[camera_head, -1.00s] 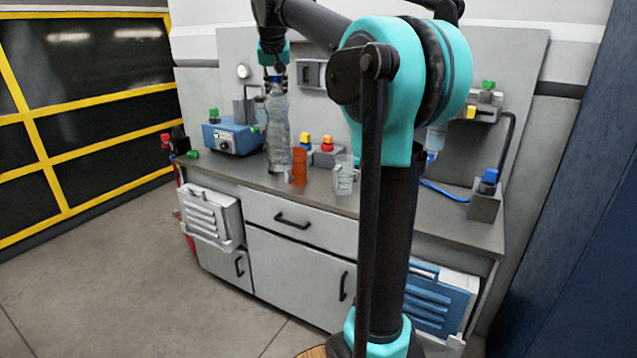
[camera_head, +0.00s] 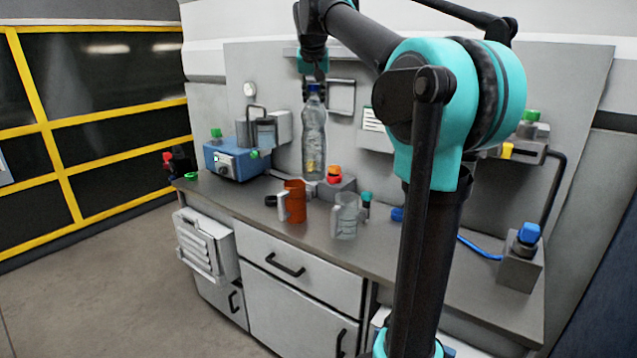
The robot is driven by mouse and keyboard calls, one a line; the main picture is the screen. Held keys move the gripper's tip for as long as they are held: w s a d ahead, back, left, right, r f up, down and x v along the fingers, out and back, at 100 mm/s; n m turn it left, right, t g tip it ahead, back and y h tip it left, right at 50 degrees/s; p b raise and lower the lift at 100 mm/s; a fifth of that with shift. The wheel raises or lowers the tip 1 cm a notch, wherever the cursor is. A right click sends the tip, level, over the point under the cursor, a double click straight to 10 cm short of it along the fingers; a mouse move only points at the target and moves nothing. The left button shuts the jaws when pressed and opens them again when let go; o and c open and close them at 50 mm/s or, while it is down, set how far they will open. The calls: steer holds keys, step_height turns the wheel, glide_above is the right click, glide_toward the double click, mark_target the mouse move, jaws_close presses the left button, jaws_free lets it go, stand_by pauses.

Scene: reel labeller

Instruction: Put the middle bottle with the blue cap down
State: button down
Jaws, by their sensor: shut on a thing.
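A tall clear plastic bottle (camera_head: 314,140) with a blue cap (camera_head: 313,88) hangs upright from my gripper (camera_head: 314,82). The gripper is above it, pointing down, shut on the bottle at its cap end. The bottle's lower end is behind the orange mug (camera_head: 295,203), at the left of the grey box with the red-orange knob (camera_head: 334,174). I cannot tell whether its base touches the grey counter (camera_head: 260,215). No other bottle with a blue cap is clearly seen.
A clear jug (camera_head: 345,220) stands right of the orange mug. A blue device (camera_head: 233,162) is at the left, and a grey block with a blue knob (camera_head: 523,255) is at the right. My arm hides part of the counter. The counter's front left is clear.

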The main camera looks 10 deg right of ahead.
mark_target(314, 138)
step_height(314, 138, down, 20)
steer(key=shift+r, duration=0.1)
stand_by(0.8)
steer(key=c, duration=1.3)
jaws_free()
steer(key=v, duration=1.2)
steer(key=shift+s, duration=0.1)
